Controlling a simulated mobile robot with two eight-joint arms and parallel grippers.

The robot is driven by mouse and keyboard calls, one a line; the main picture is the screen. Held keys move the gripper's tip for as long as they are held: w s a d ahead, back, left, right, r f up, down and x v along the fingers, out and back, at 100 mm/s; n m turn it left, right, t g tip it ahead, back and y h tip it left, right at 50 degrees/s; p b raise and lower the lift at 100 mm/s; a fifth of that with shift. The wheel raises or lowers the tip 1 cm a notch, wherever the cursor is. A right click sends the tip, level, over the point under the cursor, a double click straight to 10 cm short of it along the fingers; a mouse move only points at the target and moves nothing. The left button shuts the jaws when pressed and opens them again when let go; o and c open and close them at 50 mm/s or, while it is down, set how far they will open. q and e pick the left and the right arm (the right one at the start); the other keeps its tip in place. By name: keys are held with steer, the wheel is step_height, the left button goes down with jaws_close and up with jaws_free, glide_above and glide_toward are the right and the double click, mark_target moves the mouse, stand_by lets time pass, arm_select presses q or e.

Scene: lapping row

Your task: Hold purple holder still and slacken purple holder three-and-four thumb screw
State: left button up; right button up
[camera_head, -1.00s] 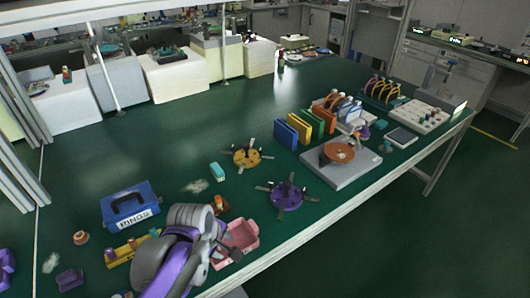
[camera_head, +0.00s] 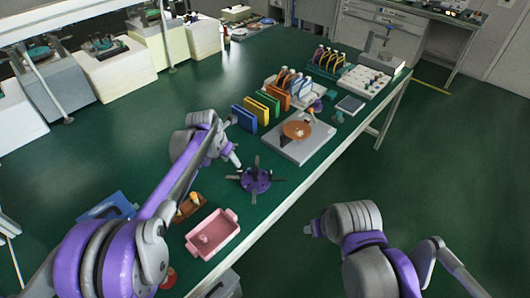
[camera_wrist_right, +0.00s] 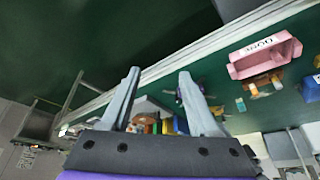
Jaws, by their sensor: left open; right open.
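The purple holder (camera_head: 255,180) is a round disc with several dark arms around it, lying flat on the green table near its front edge. My left gripper (camera_head: 235,146) is open just behind and left of the holder, close to it; I cannot tell whether it touches. The individual thumb screws are too small to tell apart. My right gripper (camera_head: 308,230) is off the table's front edge, apart from the holder. In the right wrist view the right gripper's (camera_wrist_right: 158,74) two grey fingers are spread with nothing between them, and a finger partly covers the holder.
A pink tray (camera_head: 232,237) lies left of the holder at the front edge. A grey plate with an orange disc (camera_head: 298,129) stands to the right, with coloured upright plates (camera_head: 257,109) behind. A blue box (camera_head: 107,207) is partly hidden by my left arm.

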steer(key=w+a+r+g, duration=0.1)
steer(key=w+a+r, duration=0.15)
steer(key=w, duration=0.85)
steer(key=m+g, duration=0.1)
steer(key=g, duration=0.3)
glide_above(271, 172)
step_height(271, 172, down, 8)
steer(key=shift+r, duration=0.1)
step_height(271, 172, down, 10)
steer(key=shift+f, duration=0.15)
jaws_close()
